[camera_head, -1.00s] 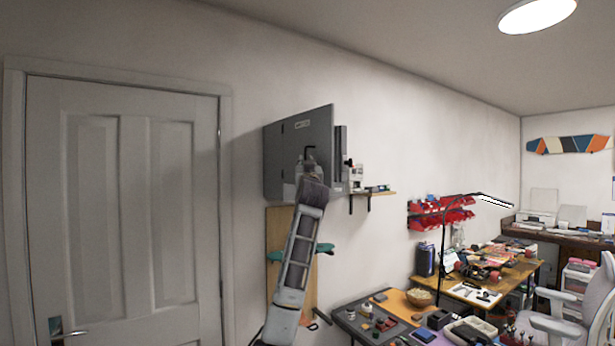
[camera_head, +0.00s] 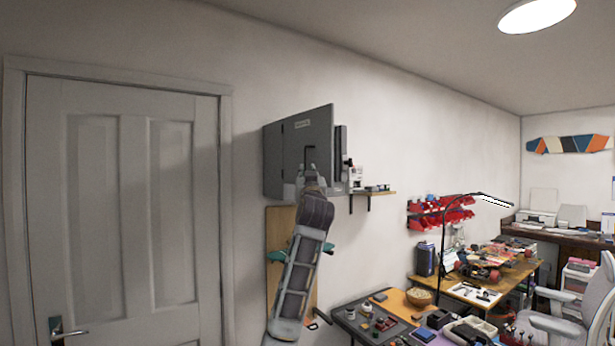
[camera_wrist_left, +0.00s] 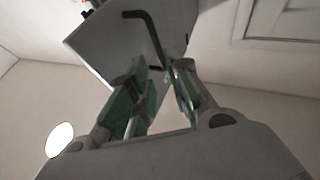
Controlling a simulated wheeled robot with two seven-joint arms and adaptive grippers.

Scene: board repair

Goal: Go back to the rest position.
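My left arm rises from the bottom of the head view to the grey wall cabinet. My left gripper (camera_head: 310,177) is just below the black bent handle (camera_head: 309,157) on the cabinet's grey door (camera_head: 325,125). In the left wrist view, the gripper (camera_wrist_left: 160,82) has its green-padded fingers spread apart with a gap between them. Nothing is held in that gap. The black handle (camera_wrist_left: 143,16) shows beyond the fingertips, its lower end near the gap. I cannot tell whether a finger touches it. My right gripper is not in view.
A small shelf (camera_head: 375,193) with items sits right of the cabinet. A wooden board (camera_head: 277,225) with green pieces hangs behind my arm. A cluttered workbench (camera_head: 345,325) stands at lower right. A white door (camera_head: 130,200) fills the left side.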

